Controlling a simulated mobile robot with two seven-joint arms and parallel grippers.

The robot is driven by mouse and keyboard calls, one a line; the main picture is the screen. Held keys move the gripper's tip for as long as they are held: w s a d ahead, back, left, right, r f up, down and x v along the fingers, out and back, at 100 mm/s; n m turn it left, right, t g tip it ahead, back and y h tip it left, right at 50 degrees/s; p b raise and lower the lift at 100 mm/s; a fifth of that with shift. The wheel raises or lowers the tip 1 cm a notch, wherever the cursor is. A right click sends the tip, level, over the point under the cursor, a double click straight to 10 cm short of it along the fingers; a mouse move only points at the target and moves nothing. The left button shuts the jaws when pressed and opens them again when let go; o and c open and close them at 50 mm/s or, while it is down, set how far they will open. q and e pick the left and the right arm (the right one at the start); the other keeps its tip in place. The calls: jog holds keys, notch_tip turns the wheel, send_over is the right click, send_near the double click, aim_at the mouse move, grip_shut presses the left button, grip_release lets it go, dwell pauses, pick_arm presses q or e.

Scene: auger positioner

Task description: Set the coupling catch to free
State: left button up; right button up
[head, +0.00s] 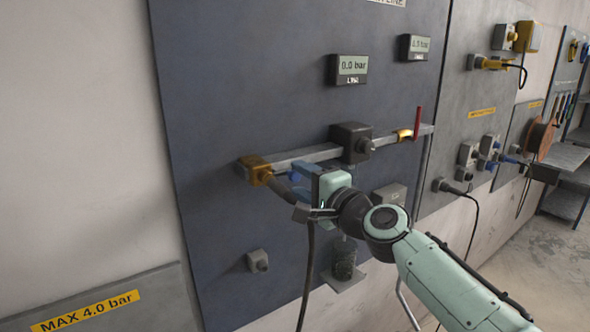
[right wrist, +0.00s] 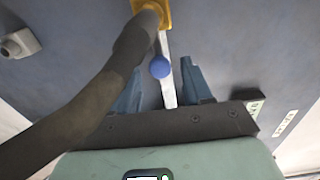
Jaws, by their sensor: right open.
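The yellow coupling (head: 255,169) sits at the left end of a grey rail (head: 305,155) on the dark wall panel. A dark hose (head: 282,190) runs from it. In the right wrist view the coupling (right wrist: 157,10) is at the top, with the thick hose (right wrist: 85,105) crossing the left side. A round blue knob (right wrist: 160,67), perhaps the coupling catch, stands in front of the rail. My right gripper (head: 296,174) is just right of the coupling. Its blue fingers (right wrist: 161,75) are open, one on each side of the knob; contact is not visible. The hose partly covers the left finger.
A dark block (head: 350,142) and a red upright lever (head: 418,123) are on the rail to the right. A display (head: 351,66) reading 0.0 bar is above. A small grey fitting (head: 258,261) is below left. The panel left of the coupling is clear.

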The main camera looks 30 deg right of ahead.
aim_at(300, 175)
pick_arm(q)
jog(key=shift+w+r+p, duration=0.35)
jog(key=shift+r, duration=0.25)
pick_arm(e)
jog(key=shift+w+a, duration=0.1)
jog(key=shift+w, duration=1.45)
jog(key=shift+c, duration=0.4)
grip_shut()
jog(key=shift+d, duration=0.55)
pick_arm(q)
jog(key=shift+s+d+f, duration=0.1)
jog(key=shift+d+f, duration=0.15)
jog(key=shift+d, duration=0.4)
pick_arm(e)
jog(key=shift+d, duration=0.8)
jog(key=shift+o, duration=0.4)
grip_release()
